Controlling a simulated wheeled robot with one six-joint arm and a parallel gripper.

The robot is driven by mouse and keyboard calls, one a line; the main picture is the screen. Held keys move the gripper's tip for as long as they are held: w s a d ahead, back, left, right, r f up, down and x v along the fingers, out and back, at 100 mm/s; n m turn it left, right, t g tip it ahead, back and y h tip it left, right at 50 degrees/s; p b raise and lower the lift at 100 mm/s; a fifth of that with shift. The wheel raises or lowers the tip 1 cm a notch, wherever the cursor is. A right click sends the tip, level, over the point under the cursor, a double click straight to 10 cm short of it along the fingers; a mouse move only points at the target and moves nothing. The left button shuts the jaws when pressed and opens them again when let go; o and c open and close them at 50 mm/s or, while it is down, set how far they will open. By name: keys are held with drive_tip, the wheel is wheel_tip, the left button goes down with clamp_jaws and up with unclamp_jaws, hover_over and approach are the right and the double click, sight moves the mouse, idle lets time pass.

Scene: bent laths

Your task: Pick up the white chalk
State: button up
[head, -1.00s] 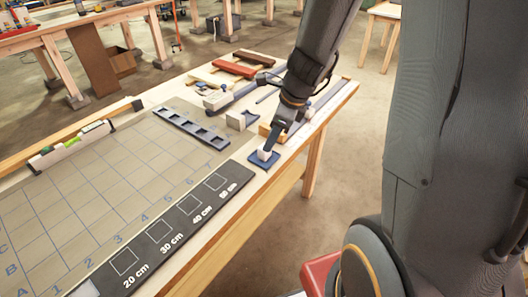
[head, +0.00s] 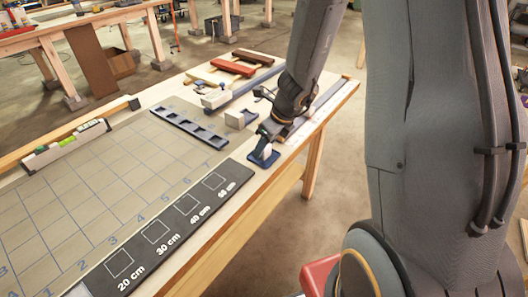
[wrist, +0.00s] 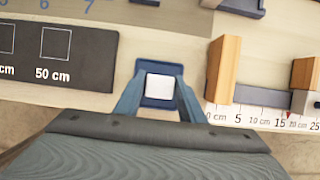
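The white chalk (wrist: 160,87) shows as a pale square top in the wrist view, standing on a small dark blue square pad (wrist: 157,103). In the head view the chalk (head: 267,151) is partly hidden by my gripper, and the pad (head: 263,162) lies near the bench's front edge. My gripper (wrist: 160,82) is pointed down over the pad, with one blue-grey finger on each side of the chalk. A narrow strip of blue shows between each finger and the chalk, so the fingers look open and apart from it.
A wooden block (wrist: 223,70) and a measuring scale (wrist: 268,118) are close on the gripper's right in the wrist view. A dark strip with printed squares (head: 165,229), a slotted dark rack (head: 190,128) and a grey block (head: 241,118) lie nearby on the bench.

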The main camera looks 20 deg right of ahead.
drive_tip(key=c, duration=0.8)
wheel_tip(320, 180, up, 10)
drive_tip(key=p, duration=0.3)
drive_tip(key=shift+p, duration=0.4)
drive_tip(key=o, duration=0.3)
drive_tip(key=shift+c, duration=0.4)
